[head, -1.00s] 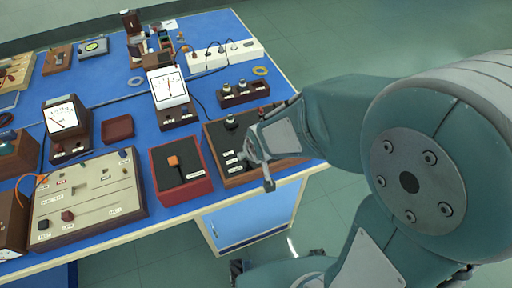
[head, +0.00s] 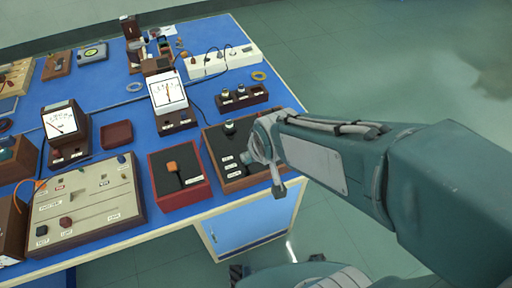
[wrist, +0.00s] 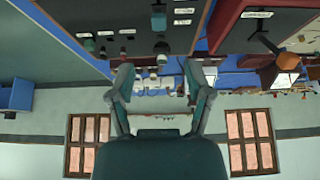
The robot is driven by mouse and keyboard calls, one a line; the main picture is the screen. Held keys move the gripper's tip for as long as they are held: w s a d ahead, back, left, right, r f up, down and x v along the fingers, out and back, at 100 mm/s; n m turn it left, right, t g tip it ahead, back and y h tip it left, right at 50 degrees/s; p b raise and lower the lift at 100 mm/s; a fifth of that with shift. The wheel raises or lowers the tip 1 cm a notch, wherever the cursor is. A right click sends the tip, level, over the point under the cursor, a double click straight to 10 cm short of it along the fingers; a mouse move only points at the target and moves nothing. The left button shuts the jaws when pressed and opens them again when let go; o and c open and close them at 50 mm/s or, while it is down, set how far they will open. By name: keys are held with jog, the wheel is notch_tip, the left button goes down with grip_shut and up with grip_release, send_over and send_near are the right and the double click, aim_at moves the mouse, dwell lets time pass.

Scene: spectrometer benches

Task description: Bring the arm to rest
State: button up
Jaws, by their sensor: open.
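My gripper (wrist: 161,98) is open in the wrist view, its two fingers apart with nothing between them. In the head view my gripper (head: 266,158) is at the right front part of the blue bench (head: 185,222), over the right edge of a brown box with a dark top (head: 222,155). The arm reaches in from the right and hides part of that box. In the wrist view the underside-up picture shows the dark panel (wrist: 120,22) above the fingers. Whether the gripper touches the box cannot be told.
A red box with an orange knob (head: 180,185) stands left of the brown box. A beige panel (head: 85,200), meters (head: 168,92) and a white power strip (head: 225,62) also stand on the bench. Open floor (head: 375,75) lies to the right.

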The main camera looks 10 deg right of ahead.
jog(key=s+d+r+m+h, duration=0.1)
jog(key=s+d+r+m, duration=0.2)
jog(key=s+d+r, duration=0.6)
jog(key=shift+s+d+r+h, duration=0.3)
jog(key=shift+s+d+r, duration=0.1)
jog(key=shift+s+d, duration=0.3)
dwell(6.4)
